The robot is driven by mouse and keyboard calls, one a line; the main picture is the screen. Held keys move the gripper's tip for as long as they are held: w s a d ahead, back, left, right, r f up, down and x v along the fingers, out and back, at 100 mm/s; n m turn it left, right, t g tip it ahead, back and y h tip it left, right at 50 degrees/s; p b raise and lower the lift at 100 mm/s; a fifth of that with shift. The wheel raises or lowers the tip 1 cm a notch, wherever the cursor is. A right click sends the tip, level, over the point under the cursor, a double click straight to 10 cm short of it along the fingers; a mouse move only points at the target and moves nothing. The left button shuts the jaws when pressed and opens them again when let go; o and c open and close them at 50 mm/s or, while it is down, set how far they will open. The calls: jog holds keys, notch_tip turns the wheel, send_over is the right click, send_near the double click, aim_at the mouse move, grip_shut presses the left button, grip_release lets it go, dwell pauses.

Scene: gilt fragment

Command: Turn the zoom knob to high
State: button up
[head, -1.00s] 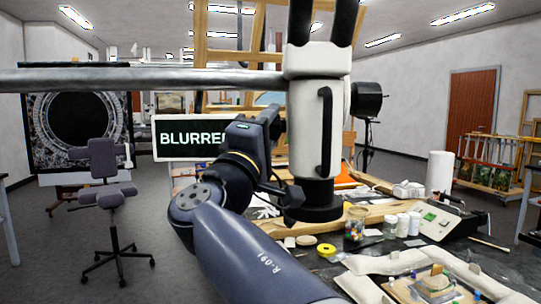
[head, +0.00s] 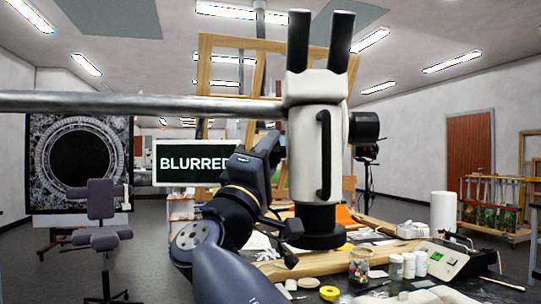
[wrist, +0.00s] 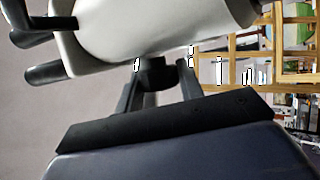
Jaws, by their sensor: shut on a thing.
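The white microscope (head: 302,150) hangs from a horizontal grey bar, with two black eyepieces on top and a black objective end below. My gripper reaches its left side in the head view; the fingertips are hidden behind its body there. In the wrist view my gripper (wrist: 158,82) has its two dark fingers on either side of a small black knob (wrist: 152,73) on the white body. I take this for the zoom knob; no marking on it is readable. A screen (head: 198,163) behind the arm reads "BLURRED", its right end partly covered by my arm.
The grey bar (head: 140,103) crosses the view at the left, above my arm. Below the microscope, a dark worktable holds a jar (head: 359,266), white bottles, a yellow tape roll (head: 330,293) and a control box (head: 447,261). A chair (head: 102,240) stands on the open floor at left.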

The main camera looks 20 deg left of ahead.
jog(key=o, duration=1)
jog(key=b+v, duration=0.2)
jog(key=v, duration=0.9)
jog(key=shift+d, duration=0.1)
jog(key=shift+w, duration=0.15)
jog(key=shift+c, duration=0.2)
